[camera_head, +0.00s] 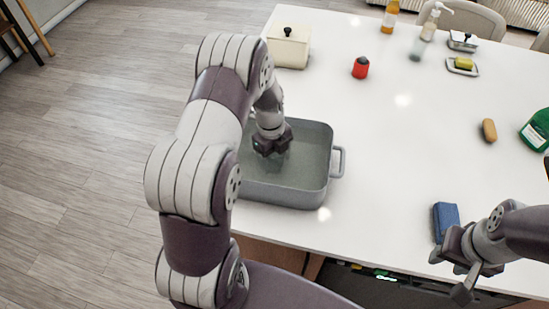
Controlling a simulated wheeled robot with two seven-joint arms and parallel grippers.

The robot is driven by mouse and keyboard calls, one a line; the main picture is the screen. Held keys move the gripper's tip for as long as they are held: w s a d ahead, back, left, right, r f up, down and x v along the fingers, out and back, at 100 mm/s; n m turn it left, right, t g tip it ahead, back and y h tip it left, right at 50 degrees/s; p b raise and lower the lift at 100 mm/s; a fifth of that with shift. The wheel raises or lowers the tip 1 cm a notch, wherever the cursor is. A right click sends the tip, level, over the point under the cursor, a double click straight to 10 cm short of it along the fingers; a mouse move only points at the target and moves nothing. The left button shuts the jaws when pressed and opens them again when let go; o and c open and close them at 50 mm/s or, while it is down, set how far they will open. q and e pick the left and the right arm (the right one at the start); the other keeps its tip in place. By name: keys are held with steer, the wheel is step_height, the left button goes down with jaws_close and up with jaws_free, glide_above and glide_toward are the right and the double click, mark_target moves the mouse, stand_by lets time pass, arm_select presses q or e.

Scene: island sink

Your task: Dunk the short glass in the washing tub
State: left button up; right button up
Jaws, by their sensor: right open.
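The grey washing tub (288,192) stands at the left edge of the white island top, with a handle on its right side. My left arm reaches over it, and my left gripper (270,150) points down inside the tub. Its fingertips are low in the tub and blurred, so I cannot tell whether they are open or shut. I cannot clearly make out the short glass; anything at those fingertips is too faint to tell. My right gripper (464,272) is open and empty at the island's front edge, just below a blue sponge (446,220).
A cream lidded box (288,48) stands behind the tub, and a red timer-like object (361,68) to its right. The middle counter is clear.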

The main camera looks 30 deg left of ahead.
arm_select(q)
step_height(320, 180, up, 13)
steer(key=p, duration=0.9)
steer(key=shift+r, duration=0.15)
